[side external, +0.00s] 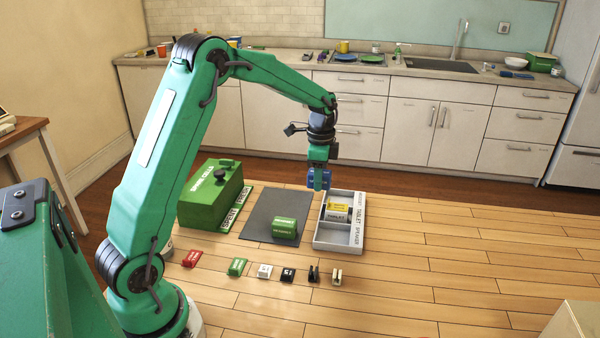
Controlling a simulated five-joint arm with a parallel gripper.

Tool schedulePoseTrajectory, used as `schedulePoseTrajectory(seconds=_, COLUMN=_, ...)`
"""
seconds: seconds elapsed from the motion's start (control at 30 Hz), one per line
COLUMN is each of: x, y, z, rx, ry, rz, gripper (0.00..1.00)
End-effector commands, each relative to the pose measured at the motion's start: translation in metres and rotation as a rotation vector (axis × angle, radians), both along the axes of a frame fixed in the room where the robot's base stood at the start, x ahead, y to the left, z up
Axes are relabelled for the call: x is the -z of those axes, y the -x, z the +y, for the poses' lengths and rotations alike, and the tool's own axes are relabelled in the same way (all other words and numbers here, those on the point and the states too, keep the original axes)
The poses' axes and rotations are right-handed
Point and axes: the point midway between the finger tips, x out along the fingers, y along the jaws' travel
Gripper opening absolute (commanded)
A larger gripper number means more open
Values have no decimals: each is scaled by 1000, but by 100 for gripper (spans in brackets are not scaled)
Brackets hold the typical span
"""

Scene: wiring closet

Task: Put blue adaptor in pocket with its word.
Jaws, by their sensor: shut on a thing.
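My gripper (319,172) is shut on the blue adaptor (318,183) and holds it in the air near the tray's far left corner. No word can be read on the adaptor at this size. The grey tray (324,244) has pockets with words along its right edge. The middle word reads TABLET and the nearest reads SPEAKER; the farthest is too small to read surely. A yellow and dark piece (337,211) with a word like TABLET lies in the tray's middle part. The nearest pocket looks empty. The adaptor and gripper partly hide the tray's far end.
A green block (285,228) sits on a dark mat (262,208) left of the tray. A green SPARE CELLS box (212,196) with a black knob stands farther left. A row of small pieces, including a red one (192,258) and a white one (265,271), lies in front. Right of the tray is clear.

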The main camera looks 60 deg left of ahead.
Motion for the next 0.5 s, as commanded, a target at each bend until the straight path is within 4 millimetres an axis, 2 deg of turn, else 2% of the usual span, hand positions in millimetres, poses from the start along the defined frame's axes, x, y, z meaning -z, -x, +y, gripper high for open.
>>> schedulePoseTrajectory(seconds=0.27, x=-1, y=0, z=-5, rx=1, ry=-1, rz=-1, gripper=12)
schedulePoseTrajectory(seconds=0.37, x=-1, y=1, z=-16, rx=3, ry=-1, rz=-1, gripper=12)
schedulePoseTrajectory(seconds=0.5, x=-2, y=5, z=-43, rx=5, ry=0, rz=-1, gripper=12)
